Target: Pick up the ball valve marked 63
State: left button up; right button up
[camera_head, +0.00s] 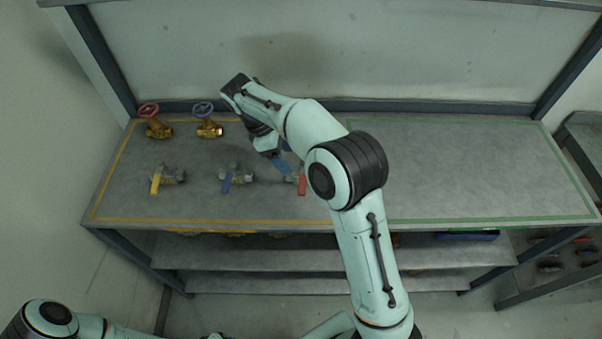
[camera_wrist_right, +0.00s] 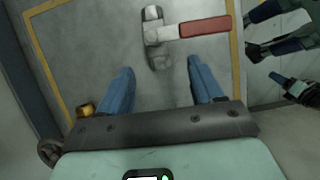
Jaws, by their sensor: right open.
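My right gripper (camera_head: 282,165) is open over the table's left area, partly hidden by my own arm. The right wrist view shows its two blue fingers (camera_wrist_right: 160,68) apart and empty. A silver ball valve with a red handle (camera_wrist_right: 204,27) lies just beyond the fingertips, roughly in line with the gap; its red handle also shows in the head view (camera_head: 302,186). No number is legible on any valve. My left gripper is out of view.
A wall panel rises behind, and a shelf unit (camera_head: 550,255) stands at right.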

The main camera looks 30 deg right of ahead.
aim_at(297, 172)
jog(key=x, duration=0.3)
jog(key=shift+s+f, duration=0.1)
jog(key=shift+s, duration=0.05)
jog(key=shift+b+x, duration=0.35)
jog(key=shift+x, duration=0.55)
jog(key=x, duration=0.2)
jog(key=w+x, duration=0.1)
jog(key=x, duration=0.1)
jog(key=shift+s+d+f, duration=0.1)
jog(key=shift+s+f, duration=0.05)
jog(key=c, duration=1.1)
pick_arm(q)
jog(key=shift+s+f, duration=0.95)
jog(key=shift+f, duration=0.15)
pick_arm(e)
grip_shut()
